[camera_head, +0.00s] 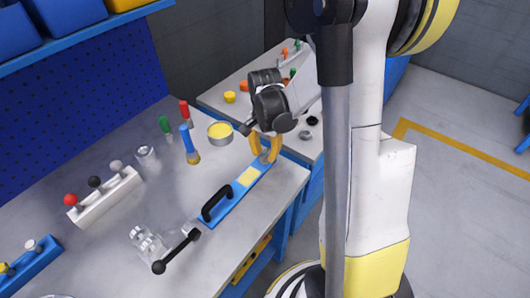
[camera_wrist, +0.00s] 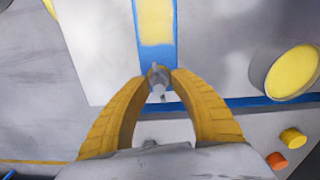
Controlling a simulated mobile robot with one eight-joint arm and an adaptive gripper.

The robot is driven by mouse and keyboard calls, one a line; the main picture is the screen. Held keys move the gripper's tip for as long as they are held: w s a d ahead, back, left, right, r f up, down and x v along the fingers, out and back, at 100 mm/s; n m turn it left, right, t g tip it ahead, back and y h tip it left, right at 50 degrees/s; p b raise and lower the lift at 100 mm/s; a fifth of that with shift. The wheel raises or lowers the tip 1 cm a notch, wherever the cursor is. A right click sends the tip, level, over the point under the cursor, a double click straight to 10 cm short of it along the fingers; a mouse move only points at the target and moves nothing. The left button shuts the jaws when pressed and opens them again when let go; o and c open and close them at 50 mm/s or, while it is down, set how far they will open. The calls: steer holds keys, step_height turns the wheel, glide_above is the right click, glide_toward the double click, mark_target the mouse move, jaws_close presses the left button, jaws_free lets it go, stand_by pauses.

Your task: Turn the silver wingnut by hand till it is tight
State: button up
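The silver wingnut (camera_wrist: 158,77) sits at the end of a blue bar (camera_wrist: 143,38) with a yellow patch. In the head view the wingnut (camera_head: 265,158) is small and partly hidden by the fingers. My gripper (camera_wrist: 160,78) has its yellow fingers on either side of the wingnut. Both fingertips appear to touch its sides, with nothing else between them. In the head view my gripper (camera_head: 265,152) points down at the bar's far end, near the bench edge.
A black handle (camera_head: 216,203) stands on the blue bar's near part. A round tin with a yellow top (camera_head: 220,132) and a blue-handled brush (camera_head: 188,143) stand left of my gripper. A black-handled clamp (camera_head: 176,251) lies nearer. A second table (camera_head: 245,83) stands behind.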

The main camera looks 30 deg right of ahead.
mark_target(265, 153)
steer(key=shift+r, duration=0.15)
step_height(265, 153, up, 12)
stand_by(0.3)
stand_by(0.4)
steer(key=s+a+r+n+t, duration=0.5)
steer(key=s+a+n+t, duration=0.2)
steer(key=s+a+n, duration=0.4)
steer(key=shift+a+n, duration=0.8)
steer(key=shift+a, duration=0.45)
steer(key=shift+r, duration=0.1)
